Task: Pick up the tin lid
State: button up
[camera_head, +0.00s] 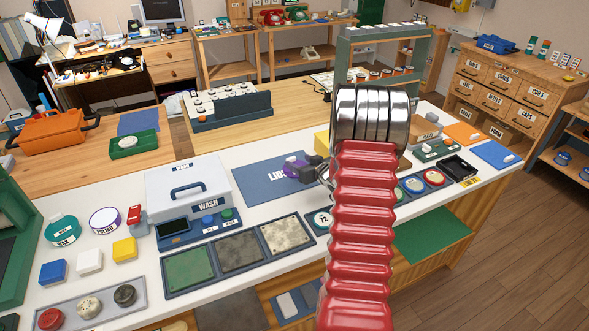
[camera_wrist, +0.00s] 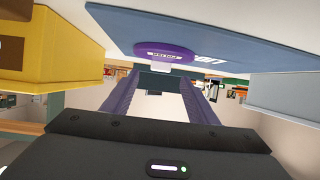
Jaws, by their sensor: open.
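The tin lid (camera_wrist: 166,52) is purple, with a label that seems to read POLISH and a white grip. In the wrist view, which looks upside down, it lies flat on the blue mat (camera_wrist: 240,42). My gripper (camera_wrist: 165,85) is open, its two purple fingers pointing toward the lid's white grip; I cannot tell whether they touch it. In the head view my gripper (camera_head: 303,170) is low over the blue mat (camera_head: 265,184), and the purple of lid and fingers runs together. My red arm hides the mat's right side.
A white WASH box (camera_head: 188,187) stands left of the mat, and a yellow block (camera_head: 322,141) is close behind my gripper. Three textured panels (camera_head: 238,255) lie in front. A purple-banded POLISH tin (camera_head: 104,221) stands farther left. The mat's left part is clear.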

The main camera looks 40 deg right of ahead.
aim_at(292, 159)
jog(key=shift+w, duration=0.1)
jog(key=shift+x, duration=2.55)
jog(key=shift+c, duration=0.7)
jog(key=c, duration=1)
notch_tip(292, 159, up, 10)
